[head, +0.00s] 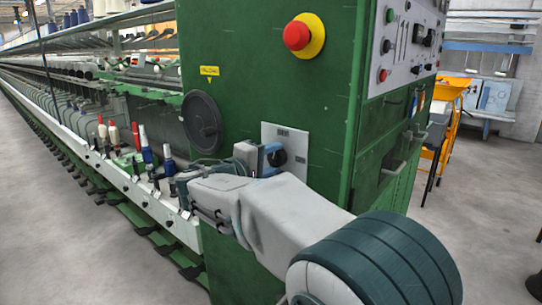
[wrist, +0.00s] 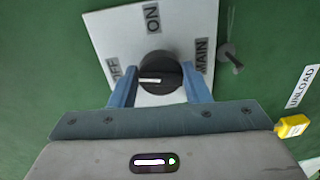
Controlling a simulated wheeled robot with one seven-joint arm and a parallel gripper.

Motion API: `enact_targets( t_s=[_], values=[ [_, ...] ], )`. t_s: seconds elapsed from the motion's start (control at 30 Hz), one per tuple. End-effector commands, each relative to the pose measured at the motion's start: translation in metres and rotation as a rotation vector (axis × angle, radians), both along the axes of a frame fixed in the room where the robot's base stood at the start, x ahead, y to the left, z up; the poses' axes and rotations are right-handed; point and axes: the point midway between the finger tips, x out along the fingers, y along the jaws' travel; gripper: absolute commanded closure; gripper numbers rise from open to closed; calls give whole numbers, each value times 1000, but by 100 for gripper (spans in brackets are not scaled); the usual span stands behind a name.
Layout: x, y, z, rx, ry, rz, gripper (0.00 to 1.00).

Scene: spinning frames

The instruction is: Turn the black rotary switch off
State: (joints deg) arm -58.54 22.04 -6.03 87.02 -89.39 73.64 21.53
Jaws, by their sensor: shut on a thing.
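The black rotary switch (wrist: 160,72) is a round knob on a white plate (wrist: 100,35) in the wrist view. The plate reads OFF at left, ON at top and MAIN at right. A white mark on the knob lies nearly level, on its left part, toward the OFF side. My gripper (wrist: 159,75) has its blue fingers on either side of the knob, shut on it. In the head view the knob (head: 278,158) shows at the right of my gripper (head: 268,160), on the white plate (head: 287,133) of the green cabinet.
A small grey switch (wrist: 231,57), an UNLOAD label (wrist: 301,86) and a yellow part (wrist: 292,126) are right of the plate. In the head view, a red emergency button (head: 297,35) is above and a black handwheel (head: 202,118) at left. Spinning frames run along the left.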

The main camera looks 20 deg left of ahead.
Motion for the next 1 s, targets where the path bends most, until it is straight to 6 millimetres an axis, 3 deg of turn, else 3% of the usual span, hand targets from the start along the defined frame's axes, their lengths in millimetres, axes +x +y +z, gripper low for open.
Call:
enact_targets(
  t_s=[0.4, 0.97, 1.0],
  values=[
    [0, 2, 1, -180, 73, 3, 80],
    [0, 2, 0, -206, 84, 3, 80],
    [0, 2, 0, -206, 84, 3, 49]
  ],
)
